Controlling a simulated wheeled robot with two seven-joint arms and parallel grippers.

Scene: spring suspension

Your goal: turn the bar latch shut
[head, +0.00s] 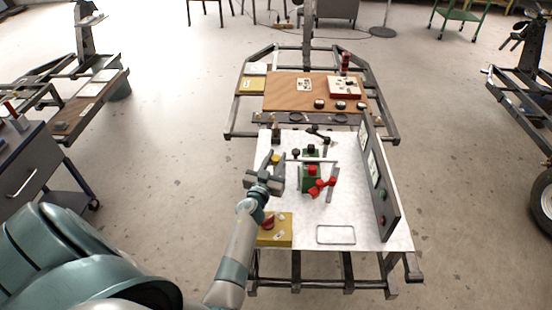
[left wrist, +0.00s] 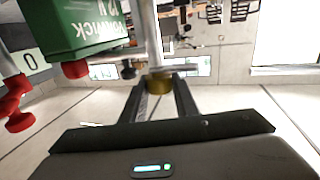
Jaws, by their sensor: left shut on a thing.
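My left gripper (head: 275,167) reaches over the left part of the white bench top. In the left wrist view its two fingers (left wrist: 161,98) are closed about a brass-coloured knob (left wrist: 159,82), which sits at the end of a grey bar (left wrist: 151,35). In the head view the knob shows as a small yellow spot (head: 276,159), partly hidden by the gripper. A green block (head: 308,179) with red parts stands just right of the gripper; its lettered side (left wrist: 85,22) fills the upper left of the wrist view. My right gripper is not in view.
A red handle (head: 322,188) stands close to the right of the gripper. A dark upright panel (head: 379,185) edges the bench's right side. A yellow box (head: 274,232) with a red knob lies under my forearm. The bench (head: 365,238) is mostly bare at front right.

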